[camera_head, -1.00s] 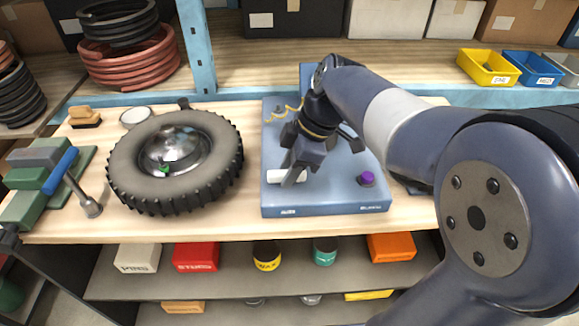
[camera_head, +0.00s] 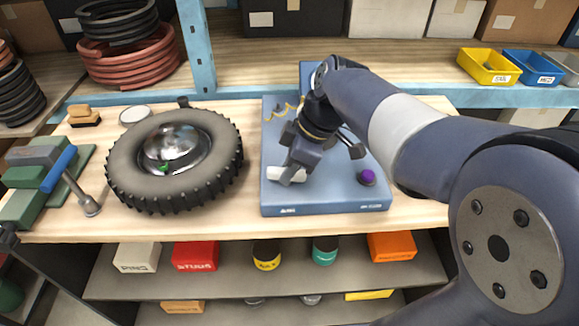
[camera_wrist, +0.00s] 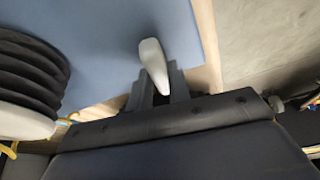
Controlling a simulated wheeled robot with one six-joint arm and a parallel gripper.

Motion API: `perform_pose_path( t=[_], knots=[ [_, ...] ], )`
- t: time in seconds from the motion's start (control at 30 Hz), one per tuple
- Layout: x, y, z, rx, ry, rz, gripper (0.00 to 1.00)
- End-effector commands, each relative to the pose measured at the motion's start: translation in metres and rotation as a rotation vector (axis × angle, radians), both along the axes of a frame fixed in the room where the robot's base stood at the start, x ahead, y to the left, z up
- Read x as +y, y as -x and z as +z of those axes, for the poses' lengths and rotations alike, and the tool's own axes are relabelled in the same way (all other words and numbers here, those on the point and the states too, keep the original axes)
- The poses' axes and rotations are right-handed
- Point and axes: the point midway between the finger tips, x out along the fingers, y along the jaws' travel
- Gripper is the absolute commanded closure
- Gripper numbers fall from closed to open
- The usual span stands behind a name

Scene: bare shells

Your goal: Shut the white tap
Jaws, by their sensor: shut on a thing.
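The white tap (camera_head: 274,173) is on the left front part of a blue panel (camera_head: 330,200) on the workbench. In the head view only part of its white handle shows, lying roughly sideways. My gripper (camera_head: 291,172) reaches down over the handle and is shut on it. In the wrist view the white tap (camera_wrist: 152,58) is a rounded lever whose near end sits between the fingers of my gripper (camera_wrist: 158,90). The tap's base is hidden.
A purple knob (camera_head: 367,177) is on the panel, right of the tap. A yellow cable (camera_head: 287,111) lies behind. A tyre (camera_head: 125,182) lies left of the panel. A hammer (camera_head: 72,180) is at the far left. A shelf with boxes runs below the bench.

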Motion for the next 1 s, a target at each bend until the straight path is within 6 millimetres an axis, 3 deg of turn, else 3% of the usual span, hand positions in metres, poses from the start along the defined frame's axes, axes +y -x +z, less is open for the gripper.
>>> perform_pose_path(
  t=[1.0],
  knots=[
    [0.0048, 0.0048, 0.0018, -0.004, 0.0, -0.948, 1.0]
  ],
)
